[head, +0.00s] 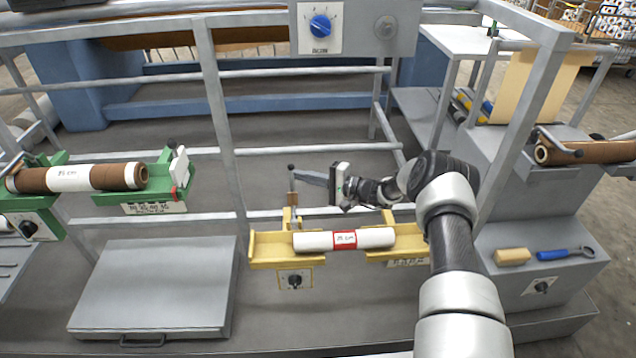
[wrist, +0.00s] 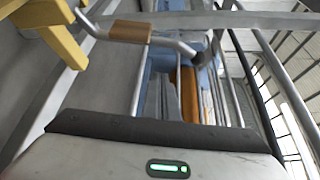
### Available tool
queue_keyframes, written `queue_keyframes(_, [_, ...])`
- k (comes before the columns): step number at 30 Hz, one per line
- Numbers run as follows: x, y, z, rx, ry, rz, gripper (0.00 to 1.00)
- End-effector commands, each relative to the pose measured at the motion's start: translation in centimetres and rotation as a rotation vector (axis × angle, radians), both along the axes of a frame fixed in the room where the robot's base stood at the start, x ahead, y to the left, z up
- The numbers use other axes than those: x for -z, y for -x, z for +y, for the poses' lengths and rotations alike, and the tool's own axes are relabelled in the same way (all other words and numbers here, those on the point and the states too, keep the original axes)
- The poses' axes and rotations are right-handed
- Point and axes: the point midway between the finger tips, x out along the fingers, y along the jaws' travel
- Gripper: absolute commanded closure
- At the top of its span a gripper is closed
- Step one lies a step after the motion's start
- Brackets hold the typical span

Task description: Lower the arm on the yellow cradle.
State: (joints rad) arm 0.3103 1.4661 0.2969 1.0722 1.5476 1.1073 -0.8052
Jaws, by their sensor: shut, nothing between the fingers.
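The yellow cradle (head: 262,247) stands in the middle of the head view, with a white roll (head: 376,238) with a red label lying across it. Its arm (head: 293,200), a grey rod with a brown sleeve and dark knob, stands raised at the cradle's back left. In the wrist view the arm's brown sleeve (wrist: 131,31) crosses the top left, beside the yellow frame (wrist: 55,32). My gripper (head: 304,175) is shut and empty, its fingers pointing left close to the knob.
A green cradle (head: 155,192) with a brown roll is at the left. A grey flat box (head: 155,285) lies below it. At the right, a grey cabinet carries a sponge (head: 513,257) and a blue-handled tool (head: 565,254). Grey rails (head: 220,120) stand behind the cradle.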

Motion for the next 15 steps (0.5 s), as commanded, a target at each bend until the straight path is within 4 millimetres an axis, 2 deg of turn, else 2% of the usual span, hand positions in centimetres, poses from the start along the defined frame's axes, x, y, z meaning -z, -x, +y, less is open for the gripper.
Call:
queue_keyframes(9, [-0.7,3.2,0.6,0.0,0.0,0.001,1.0])
queue_keyframes(15, [-0.8,3.9,0.7,0.0,0.001,0.001,1.0])
